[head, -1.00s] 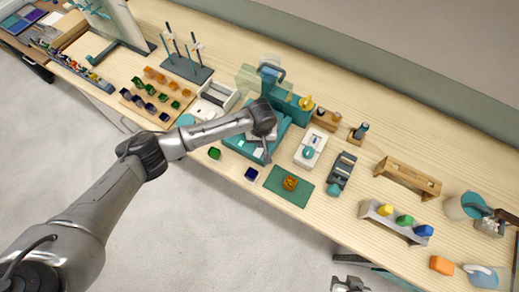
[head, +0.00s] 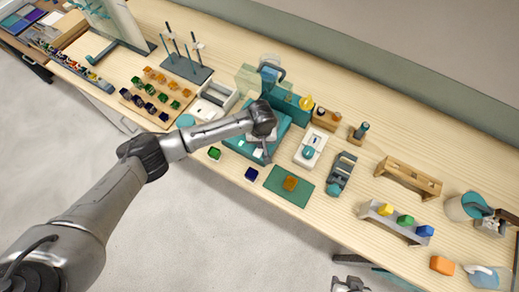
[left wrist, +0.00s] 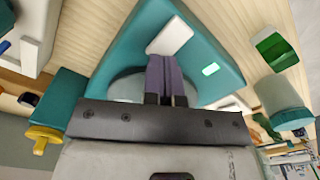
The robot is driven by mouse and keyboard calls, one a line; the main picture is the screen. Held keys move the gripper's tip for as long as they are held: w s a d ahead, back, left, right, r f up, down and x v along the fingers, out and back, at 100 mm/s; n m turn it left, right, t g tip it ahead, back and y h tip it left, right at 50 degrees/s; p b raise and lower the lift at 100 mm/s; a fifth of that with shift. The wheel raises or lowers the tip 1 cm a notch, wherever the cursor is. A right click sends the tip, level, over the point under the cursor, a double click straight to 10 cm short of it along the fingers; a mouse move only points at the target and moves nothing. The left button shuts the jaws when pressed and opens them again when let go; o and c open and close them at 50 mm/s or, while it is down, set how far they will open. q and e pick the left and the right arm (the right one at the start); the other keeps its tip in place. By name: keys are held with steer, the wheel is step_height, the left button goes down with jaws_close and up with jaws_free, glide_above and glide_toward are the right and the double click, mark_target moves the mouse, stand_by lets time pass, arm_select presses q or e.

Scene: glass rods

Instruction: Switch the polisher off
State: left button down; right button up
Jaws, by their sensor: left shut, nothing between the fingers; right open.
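The polisher is a teal machine (head: 238,143) at the table's near-middle, partly hidden under my left arm. In the left wrist view its teal body (left wrist: 125,52) fills the upper middle, with a round pale disc partly hidden behind the fingers. A white rocker-like switch (left wrist: 170,36) and a bright pale-green light (left wrist: 210,69) show on it. My left gripper (head: 266,158) is shut and empty over the polisher. Its fingertips (left wrist: 162,60) appear at the switch's lower edge; I cannot tell if they touch. My right gripper (head: 349,286) is open at the bottom edge, away from the table.
A blue block (head: 251,174) and a green block (head: 214,153) lie in front. A white device (head: 310,147) stands to the right, and a rod stand (head: 187,68) at the back left.

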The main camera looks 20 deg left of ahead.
arm_select(q)
steer(key=shift+f, duration=0.65)
steer(key=shift+f+b, duration=0.3)
stand_by(0.4)
steer(key=shift+r, duration=0.1)
steer(key=shift+r+p, duration=0.65)
steer(key=shift+p, duration=0.25)
step_height(320, 180, up, 6)
steer(key=p, duration=0.7)
steer(key=shift+f, duration=0.2)
